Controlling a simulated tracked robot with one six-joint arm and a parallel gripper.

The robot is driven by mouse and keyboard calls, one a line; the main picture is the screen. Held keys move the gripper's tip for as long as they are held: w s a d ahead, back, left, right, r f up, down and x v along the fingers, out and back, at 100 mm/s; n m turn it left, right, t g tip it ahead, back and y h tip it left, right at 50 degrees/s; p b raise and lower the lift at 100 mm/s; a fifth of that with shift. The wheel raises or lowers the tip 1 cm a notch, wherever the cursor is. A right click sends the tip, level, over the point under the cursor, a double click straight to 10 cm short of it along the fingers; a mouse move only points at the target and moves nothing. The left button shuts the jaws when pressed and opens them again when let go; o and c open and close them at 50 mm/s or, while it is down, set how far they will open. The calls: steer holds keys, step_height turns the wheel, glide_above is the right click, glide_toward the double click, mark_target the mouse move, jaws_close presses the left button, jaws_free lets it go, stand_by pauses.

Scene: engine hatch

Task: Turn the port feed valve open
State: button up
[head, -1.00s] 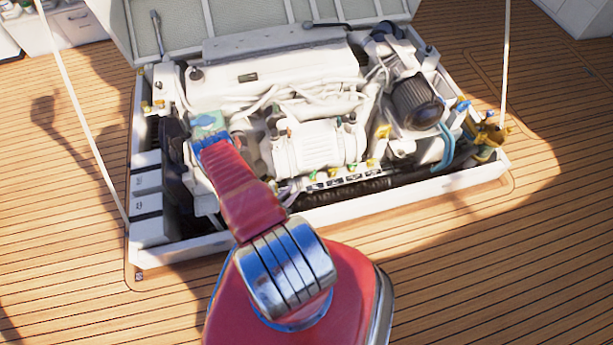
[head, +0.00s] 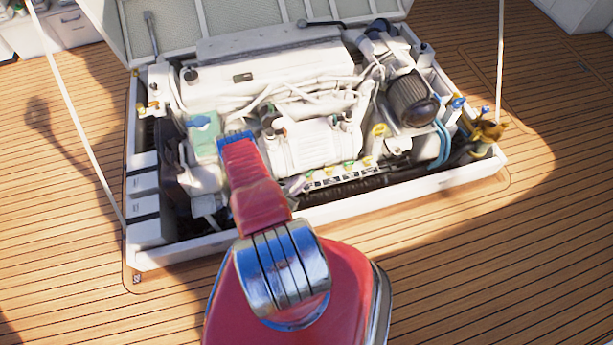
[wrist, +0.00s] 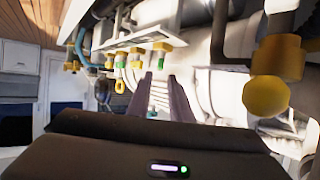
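A row of small valves with yellow and green parts (head: 349,166) sits along the white strip (head: 326,180) at the front of the engine. In the wrist view, brass-and-green fittings (wrist: 120,61) hang below a pale plate, with another one (wrist: 160,53) just beyond my fingertips. I cannot tell which is the port feed valve. In the head view my red arm reaches over the engine's front left, and the fingers cannot be made out.
A large yellow knob (wrist: 266,97) is close on the right in the wrist view. The hatch's white frame (head: 330,218) surrounds the engine. A black ribbed filter (head: 413,98) and brass fittings with a blue handle (head: 457,103) stand at the right. Wooden deck around is clear.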

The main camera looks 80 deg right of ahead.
mark_target(308, 175)
steer(key=shift+x, duration=3.5)
steer(key=shift+r, duration=0.1)
jaws_close()
